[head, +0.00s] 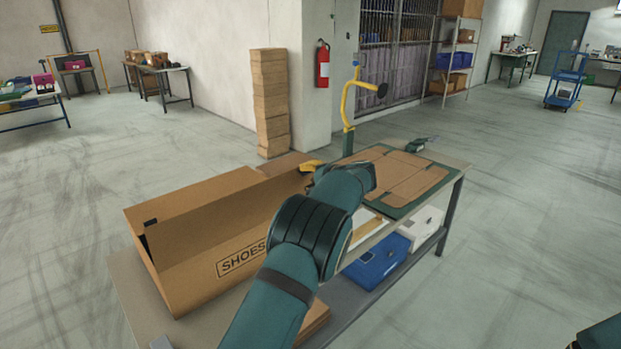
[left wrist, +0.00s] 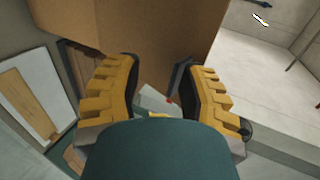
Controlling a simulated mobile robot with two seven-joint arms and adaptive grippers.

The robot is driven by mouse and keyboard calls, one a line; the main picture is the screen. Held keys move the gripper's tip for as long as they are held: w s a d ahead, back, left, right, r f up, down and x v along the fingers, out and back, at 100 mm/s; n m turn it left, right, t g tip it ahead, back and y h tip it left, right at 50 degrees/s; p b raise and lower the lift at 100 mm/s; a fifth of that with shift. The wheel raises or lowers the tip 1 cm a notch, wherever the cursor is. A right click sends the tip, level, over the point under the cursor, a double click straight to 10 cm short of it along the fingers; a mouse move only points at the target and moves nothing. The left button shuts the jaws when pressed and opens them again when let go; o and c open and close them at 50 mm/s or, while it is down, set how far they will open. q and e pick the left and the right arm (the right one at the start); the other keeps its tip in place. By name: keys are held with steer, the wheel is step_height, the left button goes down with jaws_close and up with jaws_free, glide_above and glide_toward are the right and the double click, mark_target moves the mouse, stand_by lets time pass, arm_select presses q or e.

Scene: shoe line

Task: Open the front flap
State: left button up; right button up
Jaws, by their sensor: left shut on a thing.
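The brown cardboard box (head: 205,262), marked SHOES on its near side, stands on the near left part of the workbench. A dark gap shows at its left end. My left gripper (head: 312,166) is at the box's far right end, mostly hidden behind my own wrist. The exact contact at the fingertips is hard to see.
Flat cardboard pieces (head: 405,178) lie on a green mat at the bench's right. A yellow-armed stand (head: 347,100) rises behind the bench. A blue bin (head: 375,262) and a white bin (head: 421,226) sit on the lower shelf. A cardboard stack (head: 270,100) stands behind.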

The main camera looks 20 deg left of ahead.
arm_select(q)
steer(key=shift+d, duration=0.1)
steer(key=shift+s+d+r, duration=0.15)
steer(key=shift+d+r, duration=0.05)
steer(key=v, duration=1.1)
steer(key=shift+s, duration=0.2)
steer(key=shift+d, duration=0.1)
